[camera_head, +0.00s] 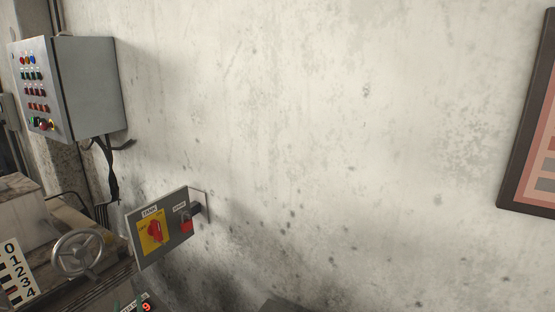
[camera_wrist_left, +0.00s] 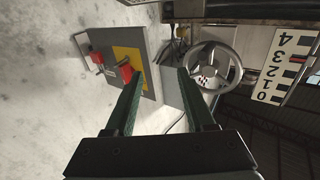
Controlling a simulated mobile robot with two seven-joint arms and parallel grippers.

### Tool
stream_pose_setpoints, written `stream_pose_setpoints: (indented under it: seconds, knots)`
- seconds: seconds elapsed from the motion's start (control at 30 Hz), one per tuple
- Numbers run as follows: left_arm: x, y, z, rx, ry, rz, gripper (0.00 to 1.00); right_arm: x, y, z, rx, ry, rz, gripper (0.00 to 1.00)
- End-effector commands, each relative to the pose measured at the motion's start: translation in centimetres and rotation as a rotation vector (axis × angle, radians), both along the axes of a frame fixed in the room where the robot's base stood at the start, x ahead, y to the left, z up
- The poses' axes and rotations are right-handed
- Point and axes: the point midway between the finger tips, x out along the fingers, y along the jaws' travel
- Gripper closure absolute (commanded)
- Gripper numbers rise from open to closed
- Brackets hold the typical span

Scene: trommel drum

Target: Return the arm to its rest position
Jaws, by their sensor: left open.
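My left gripper (camera_wrist_left: 161,73) shows in the left wrist view as two dark green fingers, spread apart with nothing between them. Beyond its fingertips are a grey switch panel (camera_wrist_left: 100,18) and a spoked metal handwheel (camera_wrist_left: 214,68). The panel (camera_head: 178,250) has a red rotary switch (camera_head: 154,232) on a yellow plate and a second red control (camera_head: 186,222). I cannot make out contact between the fingers and the panel. My right gripper is in neither view.
A grey control box (camera_head: 95,85) with several buttons hangs on the wall at the upper left. The handwheel (camera_head: 77,253) and a number scale (camera_head: 15,274) stand at the lower left. A framed picture (camera_head: 508,195) hangs at the right. The wall between is bare.

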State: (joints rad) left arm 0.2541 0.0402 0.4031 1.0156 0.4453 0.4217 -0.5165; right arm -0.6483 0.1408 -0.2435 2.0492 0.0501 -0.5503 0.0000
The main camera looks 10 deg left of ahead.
Motion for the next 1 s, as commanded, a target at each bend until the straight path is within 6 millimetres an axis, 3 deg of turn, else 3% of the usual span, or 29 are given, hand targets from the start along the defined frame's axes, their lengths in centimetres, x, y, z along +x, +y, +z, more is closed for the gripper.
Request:
stream_pose_setpoints:
  seconds: [0.17,0.23,0.4,0.5,0.77,0.8,1.0]
  knots:
    - [-3.6,-8.9,-3.7,0.011,0.202,-0.318,0.45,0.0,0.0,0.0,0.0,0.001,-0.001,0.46]
    - [-5.8,-12.9,-5.3,-0.008,0.293,-0.427,0.45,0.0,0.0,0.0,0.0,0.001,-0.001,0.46]
    - [-13.1,-21.9,-8.2,-0.076,0.506,-0.637,0.45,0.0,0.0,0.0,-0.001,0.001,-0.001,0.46]
    - [-17.3,-25.9,-8.9,-0.123,0.605,-0.715,0.45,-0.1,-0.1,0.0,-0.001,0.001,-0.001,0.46]
    - [-27.3,-33.2,-8.4,-0.248,0.815,-0.839,0.45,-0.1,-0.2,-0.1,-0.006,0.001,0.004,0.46]
    - [-26.7,-32.6,-6.9,-0.241,0.806,-0.825,0.45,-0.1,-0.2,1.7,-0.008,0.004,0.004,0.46]
    - [-26.8,-31.7,-3.7,-0.238,0.803,-0.804,0.45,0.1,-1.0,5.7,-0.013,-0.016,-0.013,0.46]
